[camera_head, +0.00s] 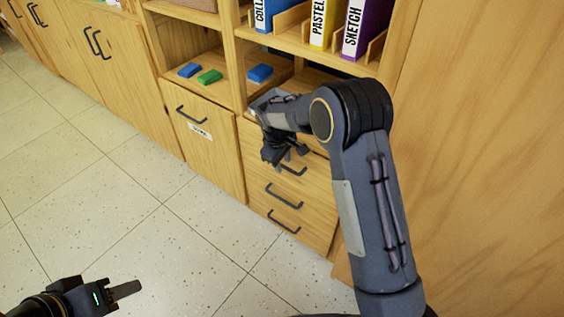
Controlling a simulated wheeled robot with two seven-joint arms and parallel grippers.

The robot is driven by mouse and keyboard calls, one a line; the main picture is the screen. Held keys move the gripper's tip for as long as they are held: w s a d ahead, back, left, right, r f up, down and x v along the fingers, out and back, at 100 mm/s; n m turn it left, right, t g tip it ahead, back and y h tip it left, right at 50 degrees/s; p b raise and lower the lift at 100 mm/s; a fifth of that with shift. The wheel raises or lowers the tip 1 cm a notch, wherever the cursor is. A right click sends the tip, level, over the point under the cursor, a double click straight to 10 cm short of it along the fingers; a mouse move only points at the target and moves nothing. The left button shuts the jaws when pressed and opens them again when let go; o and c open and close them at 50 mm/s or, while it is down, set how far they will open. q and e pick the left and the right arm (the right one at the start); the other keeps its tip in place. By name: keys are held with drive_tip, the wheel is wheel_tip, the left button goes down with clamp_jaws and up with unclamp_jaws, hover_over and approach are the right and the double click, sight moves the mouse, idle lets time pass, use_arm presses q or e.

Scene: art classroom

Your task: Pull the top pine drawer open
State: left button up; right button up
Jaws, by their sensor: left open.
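The pine drawer unit (314,212) stands low in the cabinet, with dark bar handles on its front. My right gripper (282,156) is in front of its upper part and hides much of the top drawer. A handle (293,170) shows just below the gripper's fingers. I cannot tell whether the fingers touch a handle, or whether they are open or shut. No gap shows at the visible drawer fronts. My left gripper (122,291) is open and empty over the floor at the lower left, far from the drawers.
A cupboard door (205,140) with a label is left of the drawers. Blue (260,73) and green (209,76) blocks lie on the shelf above. Binders (366,28) stand higher up. A wooden panel (480,150) closes the right side. The tiled floor (140,190) is clear.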

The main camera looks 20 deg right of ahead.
clamp_jaws()
idle(0.3)
drive_tip(key=s+a+p, duration=0.1)
drive_tip(key=s+a, duration=1.6)
drive_tip(key=a, duration=0.5)
drive_tip(key=shift+s, duration=0.15)
unclamp_jaws()
